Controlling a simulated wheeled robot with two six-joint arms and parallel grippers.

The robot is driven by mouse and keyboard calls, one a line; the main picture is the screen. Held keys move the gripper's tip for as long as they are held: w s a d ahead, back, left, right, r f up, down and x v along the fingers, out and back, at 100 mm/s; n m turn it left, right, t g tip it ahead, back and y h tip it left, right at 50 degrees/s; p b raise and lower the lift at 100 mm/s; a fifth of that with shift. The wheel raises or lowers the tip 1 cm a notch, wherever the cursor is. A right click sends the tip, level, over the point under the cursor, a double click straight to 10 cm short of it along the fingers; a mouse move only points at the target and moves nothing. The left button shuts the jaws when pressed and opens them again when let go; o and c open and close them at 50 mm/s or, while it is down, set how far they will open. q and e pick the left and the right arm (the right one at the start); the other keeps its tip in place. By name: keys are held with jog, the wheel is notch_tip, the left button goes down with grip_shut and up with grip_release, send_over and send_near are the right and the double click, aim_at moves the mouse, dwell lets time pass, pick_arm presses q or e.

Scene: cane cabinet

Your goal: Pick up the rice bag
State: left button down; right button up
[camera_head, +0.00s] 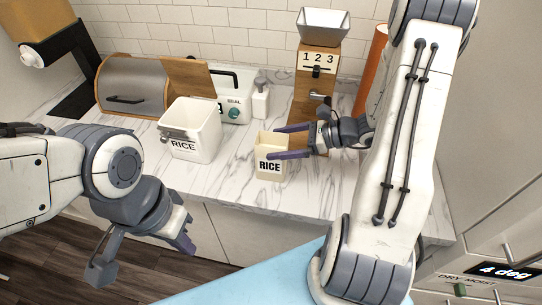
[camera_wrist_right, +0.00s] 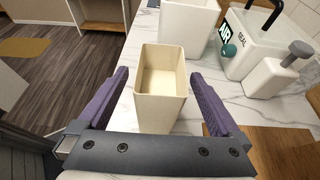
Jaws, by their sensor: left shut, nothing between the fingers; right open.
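A small cream open-topped bag marked RICE (camera_head: 270,165) stands upright on the marble counter, near its front edge. It also shows in the right wrist view (camera_wrist_right: 160,110), open and empty-looking inside. My right gripper (camera_head: 275,142) reaches in from the right and is open, with its purple fingers on either side of the bag's upper part. In the right wrist view, gaps show between both fingers and the bag. My left gripper (camera_head: 183,243) is shut and empty, low in front of the counter at the left, well away from the bag.
A larger white bin marked RICE (camera_head: 190,140) stands left of the bag. Behind are a bread box (camera_head: 130,85), a white container marked SEAL (camera_head: 236,100), a small white bottle (camera_head: 261,100) and a wooden dispenser (camera_head: 318,75).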

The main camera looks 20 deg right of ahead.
aim_at(261, 146)
jog(key=p+x, duration=0.2)
jog(key=x, duration=0.3)
jog(key=shift+f, duration=0.15)
jog(key=shift+w+a+f, duration=0.2)
jog(key=shift+a, duration=0.05)
grip_shut()
jog(key=shift+r, duration=0.1)
